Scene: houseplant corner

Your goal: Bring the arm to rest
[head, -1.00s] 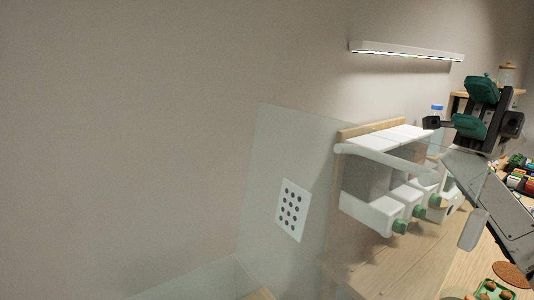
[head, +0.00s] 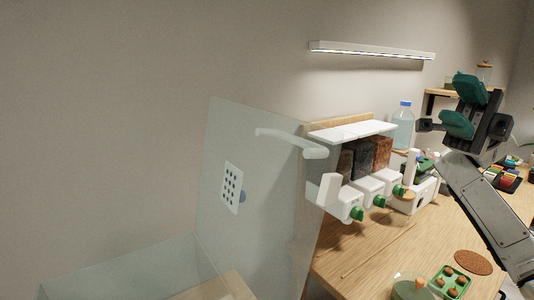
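My gripper (head: 464,106) is raised at the upper right of the head view, above the wooden worktop (head: 390,246). Its two green fingers stand apart, with nothing visible between them. My grey arm reaches up to it from the lower right. The gripper appears clear of the worktop, though its distance from the wall shelf behind it is hard to tell.
A dispenser (head: 352,131) with white spouts and green knobs stands at the worktop's back. Nearby are a clear bottle (head: 402,126), a green tray (head: 449,281), a cork mat (head: 473,262) and a glass dome (head: 411,287). A clear panel (head: 258,165) stands left.

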